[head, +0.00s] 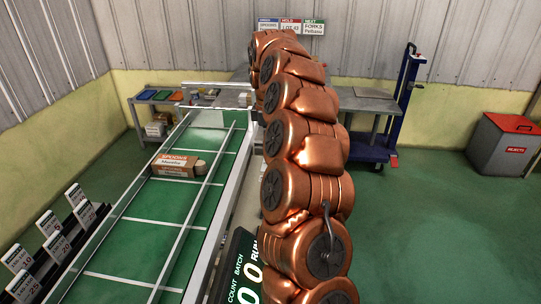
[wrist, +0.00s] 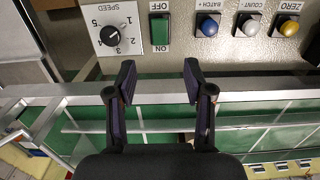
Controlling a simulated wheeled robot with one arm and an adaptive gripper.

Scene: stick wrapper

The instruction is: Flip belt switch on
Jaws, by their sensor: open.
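I cannot tell which side of the rocker is pressed. In the head view, my copper arm hides the panel and gripper. The green conveyor belt (head: 135,239) runs to the left of my arm.
Beside the switch are a SPEED knob (wrist: 110,37) and blue (wrist: 208,26), white (wrist: 250,26) and yellow (wrist: 288,27) buttons. A metal rail (wrist: 255,95) crosses under the fingers. A spoons carton (head: 178,164) lies on the belt. Open floor (head: 425,220) is at right.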

